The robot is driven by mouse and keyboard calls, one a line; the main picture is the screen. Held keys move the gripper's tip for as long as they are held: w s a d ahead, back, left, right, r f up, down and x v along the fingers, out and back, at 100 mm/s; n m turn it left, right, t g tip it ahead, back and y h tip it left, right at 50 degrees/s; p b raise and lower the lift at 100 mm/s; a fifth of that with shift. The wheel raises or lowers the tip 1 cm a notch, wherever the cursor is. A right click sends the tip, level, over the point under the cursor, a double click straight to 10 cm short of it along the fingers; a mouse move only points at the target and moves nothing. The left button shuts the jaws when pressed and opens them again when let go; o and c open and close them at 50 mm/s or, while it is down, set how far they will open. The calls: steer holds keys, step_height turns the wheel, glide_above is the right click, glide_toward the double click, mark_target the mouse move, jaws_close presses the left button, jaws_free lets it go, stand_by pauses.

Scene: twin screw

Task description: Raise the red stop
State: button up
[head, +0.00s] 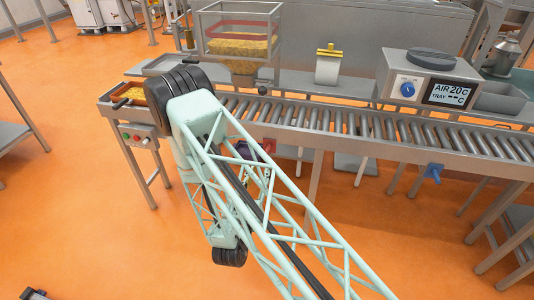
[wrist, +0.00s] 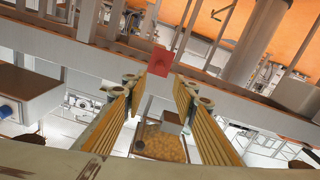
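The red stop (head: 268,145) shows as a small red piece on the front side rail of the roller conveyor (head: 350,135), just right of my arm in the head view. In the wrist view the red stop (wrist: 160,60) is a red block on the grey rail, ahead of my fingertips and roughly centred between them. My gripper (wrist: 157,84) is open, with its two ribbed fingers apart and nothing visible held between them. I cannot tell how far the fingertips are from the stop. In the head view my arm mostly hides the gripper.
A hopper with yellow material (head: 238,46) stands behind the conveyor, and a control box with a display (head: 430,80) is at right. A button panel (head: 138,136) is at the left end. The orange floor in front is open.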

mark_target(267, 152)
steer(key=shift+w+d+b, duration=0.35)
steer(key=shift+w+d, duration=0.05)
steer(key=shift+w, duration=1.8)
steer(key=shift+w+d+b, duration=0.35)
steer(key=shift+w+d, duration=0.1)
steer(key=shift+w, duration=1.75)
steer(key=shift+w+d+b, duration=0.35)
steer(key=shift+w+d, duration=0.05)
steer(key=shift+w, duration=1.8)
steer(key=shift+c, duration=0.7)
jaws_close()
